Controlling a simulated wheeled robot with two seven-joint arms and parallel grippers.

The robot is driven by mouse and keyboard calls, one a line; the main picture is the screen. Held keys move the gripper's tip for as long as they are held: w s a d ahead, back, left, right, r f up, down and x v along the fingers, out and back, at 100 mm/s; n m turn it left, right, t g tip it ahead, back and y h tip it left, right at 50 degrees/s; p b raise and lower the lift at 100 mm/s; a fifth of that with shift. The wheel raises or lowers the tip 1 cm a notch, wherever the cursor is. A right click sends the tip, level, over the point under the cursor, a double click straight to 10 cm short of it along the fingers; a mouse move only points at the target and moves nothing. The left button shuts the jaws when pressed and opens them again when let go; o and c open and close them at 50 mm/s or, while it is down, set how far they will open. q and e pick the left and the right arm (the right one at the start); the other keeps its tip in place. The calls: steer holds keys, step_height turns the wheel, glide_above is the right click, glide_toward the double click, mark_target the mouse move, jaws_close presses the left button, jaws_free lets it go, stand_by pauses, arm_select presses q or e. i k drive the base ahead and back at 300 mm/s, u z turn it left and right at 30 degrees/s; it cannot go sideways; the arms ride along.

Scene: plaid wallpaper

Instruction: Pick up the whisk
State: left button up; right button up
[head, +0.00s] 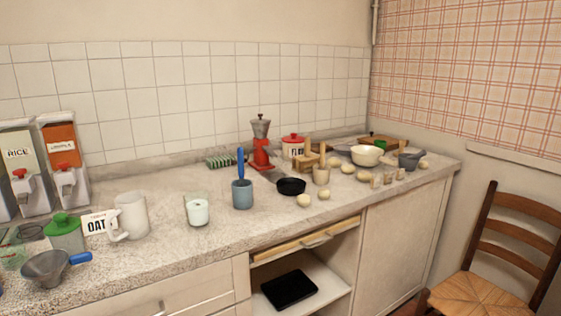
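No whisk head shows openly in the head view. A blue upright handle (240,162) stands in a blue-grey cup (242,196) on the counter. Its lower end is hidden inside the cup, so I cannot tell whether it is the whisk. Another short blue handle (80,258) lies against a grey metal funnel-shaped thing (45,269) at the left front. Neither of my grippers is in view.
A glass of white contents (197,210), a white mug (131,216) and a black pan (291,187) flank the cup. A red grinder (261,150) stands behind. A wooden chair (490,260) is at the right.

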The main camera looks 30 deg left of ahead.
mark_target(240, 150)
steer(key=i, duration=1.35)
steer(key=u, duration=2.9)
steer(key=i, duration=0.5)
steer(key=u, duration=0.05)
